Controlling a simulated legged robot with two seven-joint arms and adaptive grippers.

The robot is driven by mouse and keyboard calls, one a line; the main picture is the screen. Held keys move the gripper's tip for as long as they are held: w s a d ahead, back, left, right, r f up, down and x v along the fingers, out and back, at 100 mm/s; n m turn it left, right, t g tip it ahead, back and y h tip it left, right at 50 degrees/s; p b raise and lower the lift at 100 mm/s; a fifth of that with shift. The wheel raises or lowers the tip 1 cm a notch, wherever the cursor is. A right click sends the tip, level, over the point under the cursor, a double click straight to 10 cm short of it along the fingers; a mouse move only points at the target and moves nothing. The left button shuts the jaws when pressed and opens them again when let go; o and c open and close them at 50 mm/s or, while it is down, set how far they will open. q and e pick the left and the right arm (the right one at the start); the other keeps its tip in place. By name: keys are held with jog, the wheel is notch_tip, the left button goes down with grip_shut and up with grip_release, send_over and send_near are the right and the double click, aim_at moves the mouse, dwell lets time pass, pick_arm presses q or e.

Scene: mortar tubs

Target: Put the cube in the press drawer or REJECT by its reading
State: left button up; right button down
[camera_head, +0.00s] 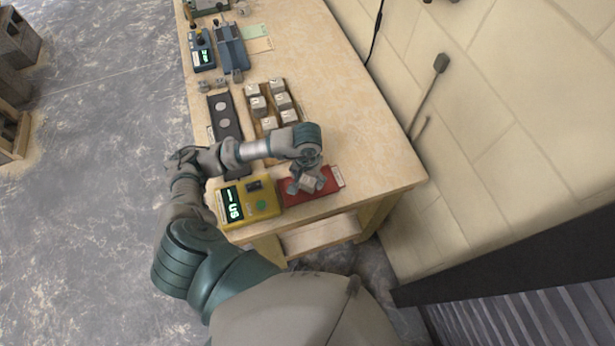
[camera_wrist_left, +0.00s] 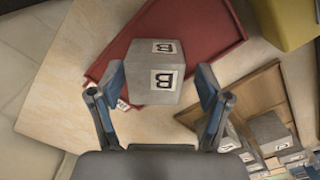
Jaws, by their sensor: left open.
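A grey cube (camera_wrist_left: 152,75) with white labels bearing a dark mark sits over the red tray (camera_wrist_left: 213,42) in the left wrist view. It also shows in the head view (camera_head: 312,183), over the red tray (camera_head: 325,189). My left gripper (camera_wrist_left: 152,88) is open, with one finger on each side of the cube; finger contact cannot be told. In the head view the left gripper (camera_head: 307,180) is above the tray and partly covers the cube. A yellow box (camera_head: 262,207) with lit green characters on its display (camera_head: 232,205) stands left of the tray. The right gripper is out of view.
A wooden tray of several grey cubes (camera_head: 271,104) lies behind my arm. A dark plate with round discs (camera_head: 223,115) is beside it. Blue devices (camera_head: 231,46) stand farther back. The table's right side is clear, near the wall (camera_head: 500,110).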

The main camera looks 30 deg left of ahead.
pick_arm(q)
notch_tip(320, 180, up, 4)
jog(key=shift+w+d+f, duration=0.1)
jog(key=shift+f, duration=0.05)
notch_tip(320, 180, up, 7)
jog(key=shift+r, duration=0.6)
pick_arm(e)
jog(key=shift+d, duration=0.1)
